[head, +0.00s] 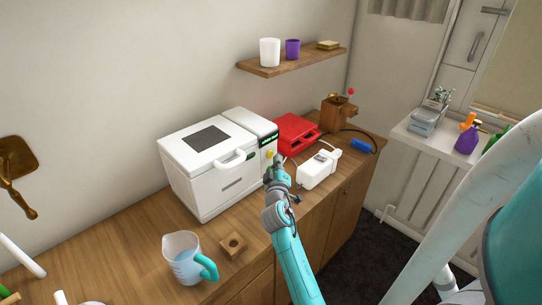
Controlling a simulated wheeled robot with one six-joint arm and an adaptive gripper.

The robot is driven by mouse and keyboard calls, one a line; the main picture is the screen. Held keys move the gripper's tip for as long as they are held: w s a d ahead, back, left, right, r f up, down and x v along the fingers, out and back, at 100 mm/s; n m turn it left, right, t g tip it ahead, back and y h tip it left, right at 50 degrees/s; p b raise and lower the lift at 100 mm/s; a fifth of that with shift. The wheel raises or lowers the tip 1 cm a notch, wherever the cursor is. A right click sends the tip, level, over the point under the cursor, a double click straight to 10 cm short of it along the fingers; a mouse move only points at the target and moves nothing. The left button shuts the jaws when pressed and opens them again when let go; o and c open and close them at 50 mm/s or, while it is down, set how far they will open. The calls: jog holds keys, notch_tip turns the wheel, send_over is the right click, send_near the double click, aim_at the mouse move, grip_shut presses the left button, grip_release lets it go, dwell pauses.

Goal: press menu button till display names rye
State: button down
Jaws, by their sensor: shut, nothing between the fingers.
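A white bread maker (210,180) stands on the wooden counter, with a dark window in its lid and a handle on the front. A narrow dark display (268,140) with small green marks sits on its right-hand panel; the text is too small to read. A small round yellow spot (269,153) shows just below the display, and I cannot tell whether it is the menu button. My gripper (272,162) is shut and empty in front of this panel, hiding its lower part. I cannot tell whether the fingertips touch the panel.
A red case (297,134) and a white appliance (319,171) stand right of the bread maker. A measuring jug (183,262) and a wooden block (233,246) are on the counter in front. A shelf (270,70) with cups hangs above. The counter left of the jug is partly clear.

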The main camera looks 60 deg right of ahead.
jog(key=shift+s, duration=0.1)
jog(key=s, duration=0.2)
jog(key=s+a, duration=0.1)
jog(key=s, duration=0.1)
jog(key=shift+s+a, duration=0.1)
jog(key=shift+s, duration=0.3)
dwell(1.1)
